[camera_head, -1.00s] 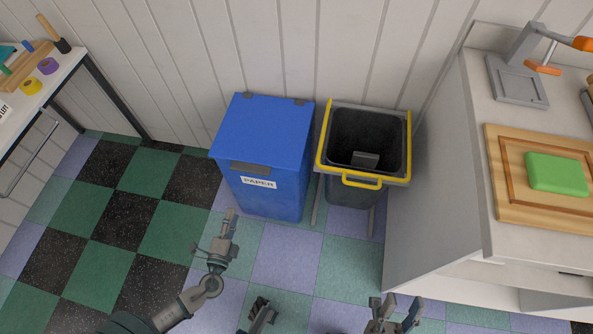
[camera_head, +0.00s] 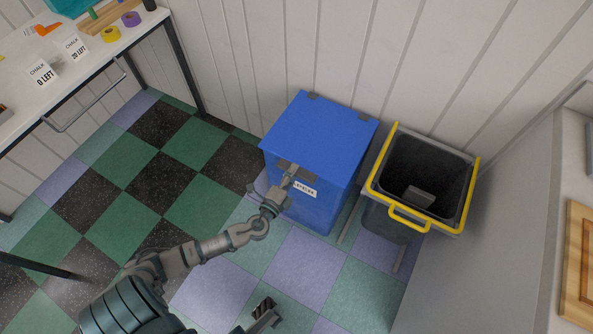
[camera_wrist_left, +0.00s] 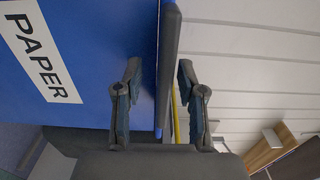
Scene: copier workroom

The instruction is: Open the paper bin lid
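The blue paper bin (camera_head: 318,211) stands against the wall with its lid (camera_head: 318,130) closed. Its front carries a white PAPER label (camera_head: 305,189), which shows sideways in the left wrist view (camera_wrist_left: 40,55). My left gripper (camera_head: 288,176) is at the bin's upper front, at the dark handle on the lid's front edge, and partly covers the label. In the left wrist view my left gripper (camera_wrist_left: 158,72) is open, its fingers on either side of the dark handle strip (camera_wrist_left: 169,50). I cannot tell whether they touch it.
A dark open bin with a yellow rim (camera_head: 471,195) stands close to the right of the blue bin. A white table (camera_head: 95,52) is at the left, a white counter at the right edge. The checkered floor (camera_head: 150,185) left of the bin is clear.

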